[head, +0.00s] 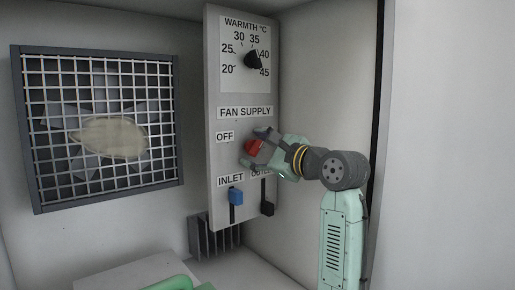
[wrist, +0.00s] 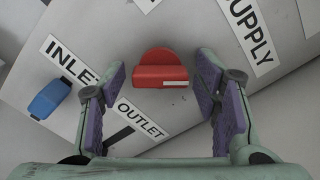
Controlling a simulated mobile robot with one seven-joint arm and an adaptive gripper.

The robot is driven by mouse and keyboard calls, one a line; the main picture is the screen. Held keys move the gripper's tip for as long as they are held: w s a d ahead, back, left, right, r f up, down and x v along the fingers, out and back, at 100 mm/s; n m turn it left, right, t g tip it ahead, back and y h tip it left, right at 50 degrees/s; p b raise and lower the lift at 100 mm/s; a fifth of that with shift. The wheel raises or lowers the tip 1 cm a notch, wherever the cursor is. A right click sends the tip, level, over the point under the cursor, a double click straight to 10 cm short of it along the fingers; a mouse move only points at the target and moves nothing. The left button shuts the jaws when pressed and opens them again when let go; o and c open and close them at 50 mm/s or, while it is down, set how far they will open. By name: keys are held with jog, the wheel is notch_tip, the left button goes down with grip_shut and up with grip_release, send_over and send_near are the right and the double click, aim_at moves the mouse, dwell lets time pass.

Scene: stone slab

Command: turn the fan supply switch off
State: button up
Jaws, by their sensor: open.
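The fan supply switch is a red rotary knob (head: 254,148) on the grey control panel (head: 214,90), below the FAN SUPPLY label (head: 245,113) and right of the OFF label (head: 224,137). In the wrist view the red knob (wrist: 160,70) has a raised grip bar with a pale mark near one end. My gripper (head: 262,150) is at the knob. In the wrist view my gripper (wrist: 159,88) is open, with one purple-padded finger on each side of the knob and gaps between. Any ON label is hidden behind my gripper in the head view.
Below are a blue INLET slider (head: 236,196) and a dark OUTLET slider (head: 267,208), close under my gripper. A black warmth dial (head: 253,60) is above. A fan behind a wire grille (head: 100,125) is at left. A finned grey block (head: 212,238) is under the panel.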

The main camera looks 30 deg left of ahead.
jog(key=shift+c, duration=0.4)
jog(key=c, duration=1.1)
